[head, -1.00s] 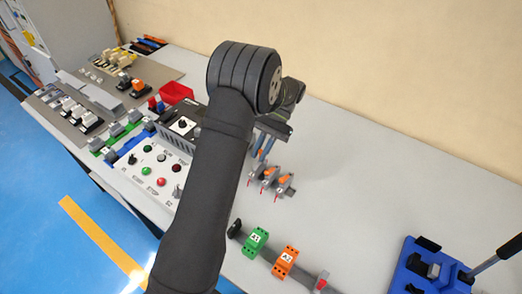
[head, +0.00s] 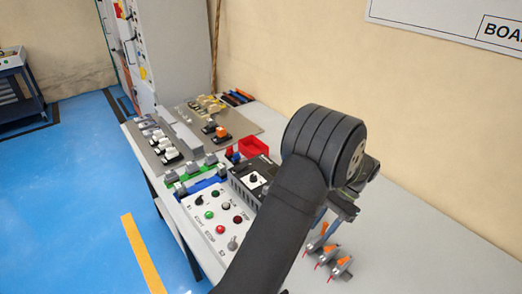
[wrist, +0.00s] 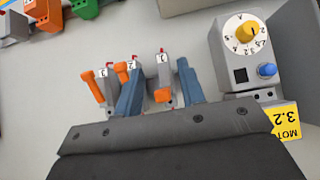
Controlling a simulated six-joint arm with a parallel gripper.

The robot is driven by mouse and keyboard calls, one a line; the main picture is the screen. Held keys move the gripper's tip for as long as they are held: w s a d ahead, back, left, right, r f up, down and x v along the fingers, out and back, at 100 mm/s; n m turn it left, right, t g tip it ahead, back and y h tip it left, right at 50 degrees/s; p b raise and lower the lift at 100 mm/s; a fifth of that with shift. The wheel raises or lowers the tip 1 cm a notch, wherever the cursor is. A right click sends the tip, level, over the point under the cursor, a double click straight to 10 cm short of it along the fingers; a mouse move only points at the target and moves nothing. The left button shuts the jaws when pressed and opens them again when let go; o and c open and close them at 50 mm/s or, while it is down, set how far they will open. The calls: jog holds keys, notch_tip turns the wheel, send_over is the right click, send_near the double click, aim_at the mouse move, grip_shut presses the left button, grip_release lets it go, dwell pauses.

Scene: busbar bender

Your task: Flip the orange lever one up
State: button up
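Three grey lever units with orange levers stand in a row on the table. In the wrist view they are a left unit (wrist: 99,72), a middle unit (wrist: 124,68) and a right unit (wrist: 163,72); their small number labels are hard to read. The left orange lever (wrist: 93,90) sticks out beside its unit. My gripper (wrist: 158,90) is open, its two blue fingers on either side of the right unit and its orange lever (wrist: 162,96). The left finger partly covers the middle unit. In the head view my gripper (head: 325,217) is at the far end of the row.
A dial box (wrist: 240,42) with a blue knob stands right of the fingers in the wrist view. Green and orange blocks lie top left there. In the head view, a button panel (head: 222,218), a red bin (head: 253,147) and switch boards are left of my arm.

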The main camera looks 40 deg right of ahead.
jog(key=h, duration=0.1)
jog(key=a+h, duration=0.1)
jog(key=h, duration=0.1)
jog(key=shift+a+f+h, duration=0.1)
jog(key=shift+a+h, duration=0.15)
jog(key=shift+h, duration=0.05)
jog(key=shift+d+r+h, duration=0.1)
jog(key=shift+r+h, duration=0.1)
jog(key=shift+h, duration=0.1)
jog(key=v, duration=1.7)
jog(key=w+a+f+n+h, duration=0.2)
jog(key=w+a, duration=0.1)
jog(key=w, duration=1.2)
jog(key=w+a+f+n+h, duration=0.2)
jog(key=w+a+h, duration=0.1)
jog(key=w, duration=1.2)
jog(key=shift+f+n, duration=0.25)
jog(key=shift+n, duration=0.15)
jog(key=shift+s, duration=0.1)
jog(key=s+d+r+m+y, duration=0.1)
jog(key=s+d, duration=0.2)
jog(key=s, duration=0.6)
jog(key=s+d+r+m+y, duration=0.1)
jog(key=s+d+m+y, duration=0.1)
jog(key=s, duration=0.8)
jog(key=shift+d+g, duration=0.3)
jog(key=shift+d, duration=0.05)
jog(key=shift+s+r, duration=0.1)
